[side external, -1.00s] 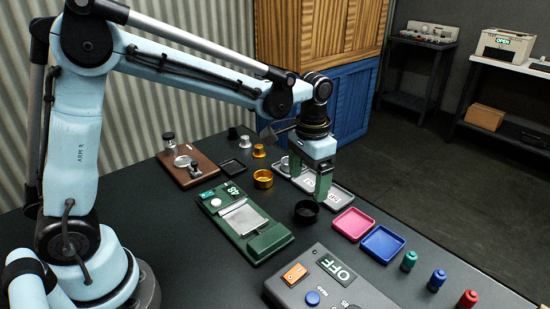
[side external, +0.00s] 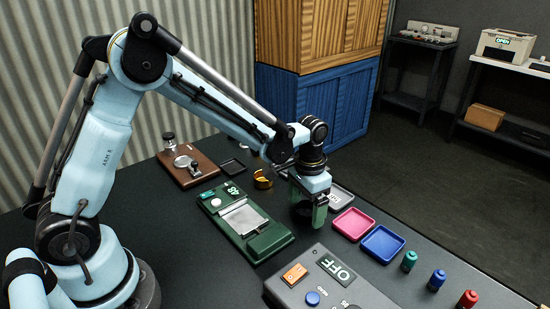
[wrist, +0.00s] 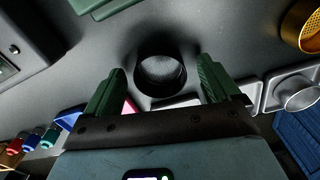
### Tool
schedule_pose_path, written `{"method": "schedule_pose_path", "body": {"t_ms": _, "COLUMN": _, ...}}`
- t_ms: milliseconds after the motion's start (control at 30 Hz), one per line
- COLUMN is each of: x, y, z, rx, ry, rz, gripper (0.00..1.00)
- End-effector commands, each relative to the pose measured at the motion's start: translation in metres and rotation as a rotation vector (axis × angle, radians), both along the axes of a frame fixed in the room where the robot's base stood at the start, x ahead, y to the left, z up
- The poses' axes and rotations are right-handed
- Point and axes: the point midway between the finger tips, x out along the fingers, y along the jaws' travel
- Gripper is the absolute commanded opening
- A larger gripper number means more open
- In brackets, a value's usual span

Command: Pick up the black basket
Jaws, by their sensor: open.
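The black basket (wrist: 161,76) is a small round cup, upright on the dark table. In the wrist view it sits between the two green fingers of my gripper, with visible gaps on both sides. In the side view my gripper (side external: 307,209) is low over the basket, and its fingers and body hide most of it. My gripper is open and pointing down.
A gold basket (side external: 263,180) stands behind, left of my gripper. A green scale (side external: 262,238) is left, and a grey OFF control box (side external: 325,285) in front. Pink (side external: 352,223) and blue (side external: 382,244) trays lie right; a grey tray (side external: 341,198) is behind.

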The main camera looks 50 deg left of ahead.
Motion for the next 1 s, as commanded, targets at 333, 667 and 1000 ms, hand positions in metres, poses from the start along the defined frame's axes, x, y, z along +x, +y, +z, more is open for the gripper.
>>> {"method": "schedule_pose_path", "body": {"t_ms": 333, "x": 0.0, "y": 0.0, "z": 0.0, "rx": 0.0, "ry": 0.0, "rz": 0.0, "gripper": 0.53}}
{"method": "schedule_pose_path", "body": {"t_ms": 667, "x": 0.0, "y": 0.0, "z": 0.001, "rx": 0.0, "ry": 0.0, "rz": 0.0, "gripper": 0.29}}
{"method": "schedule_pose_path", "body": {"t_ms": 1000, "x": 0.0, "y": 0.0, "z": 0.019, "rx": 0.0, "ry": 0.0, "rz": 0.0, "gripper": 0.29}}
